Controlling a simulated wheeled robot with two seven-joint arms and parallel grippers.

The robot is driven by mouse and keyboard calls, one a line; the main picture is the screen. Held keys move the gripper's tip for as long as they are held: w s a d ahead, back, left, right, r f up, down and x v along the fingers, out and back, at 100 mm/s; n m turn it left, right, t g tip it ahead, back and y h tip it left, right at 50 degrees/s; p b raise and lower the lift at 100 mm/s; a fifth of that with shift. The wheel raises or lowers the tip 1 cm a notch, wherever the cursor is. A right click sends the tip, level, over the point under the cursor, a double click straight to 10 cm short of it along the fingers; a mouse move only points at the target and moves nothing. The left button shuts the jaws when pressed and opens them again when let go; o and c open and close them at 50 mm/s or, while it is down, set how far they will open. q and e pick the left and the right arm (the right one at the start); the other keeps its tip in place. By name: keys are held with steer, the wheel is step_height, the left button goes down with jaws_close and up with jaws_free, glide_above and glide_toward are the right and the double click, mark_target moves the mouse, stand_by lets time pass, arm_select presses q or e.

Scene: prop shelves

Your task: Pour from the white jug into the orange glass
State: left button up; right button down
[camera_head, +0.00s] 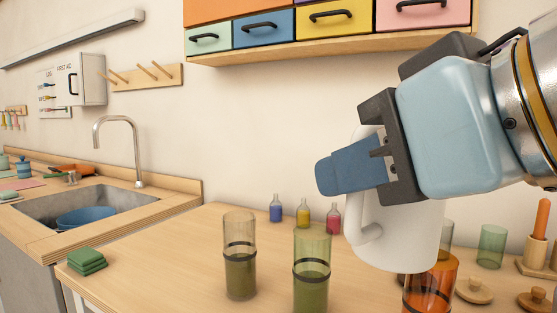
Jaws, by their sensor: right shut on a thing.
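The white jug (408,238) is held up by my right gripper (338,176), whose blue fingers are shut on it. The gripper covers much of the jug's upper part, so its rim and contents are hidden. The jug looks close to upright, with its handle at the lower left. The orange glass (432,288) stands on the table at the lower right, just below the jug in the picture. The jug overlaps part of it, and the bottom frame edge cuts it off. My left gripper is not in view.
Two tall banded glasses with green contents, one clear (240,270) and one green (312,285), stand left of the jug. Small bottles (303,213) stand behind. A short green glass (492,246) and wooden lids (474,291) are at right. Drawers (330,22) hang above.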

steer(key=shift+w+d+r+m+g+y+p, duration=0.3)
steer(key=shift+w+d+r+m, duration=0.25)
steer(key=shift+d+r, duration=0.25)
steer(key=shift+w+d+r+m+g+y+p, duration=0.3)
steer(key=shift+w+d+r+m, duration=0.25)
steer(key=shift+d+r, duration=0.25)
steer(key=shift+r+m+g+y, duration=0.4)
steer(key=shift+r+m+y, duration=0.3)
steer(key=shift+r+m, duration=0.1)
steer(key=shift+w+d+r+m+g+y, duration=0.1)
steer(key=shift+d+r+m+g+y, duration=0.15)
steer(key=shift+m+y, duration=0.2)
steer(key=shift+d, duration=0.1)
steer(key=shift+d+r+m, duration=0.15)
steer(key=shift+m, duration=0.1)
steer(key=shift+w+d+m+g+y+p, duration=0.15)
steer(key=shift+d+m+g+y+p, duration=0.15)
steer(key=shift+m, duration=0.2)
stand_by(4.3)
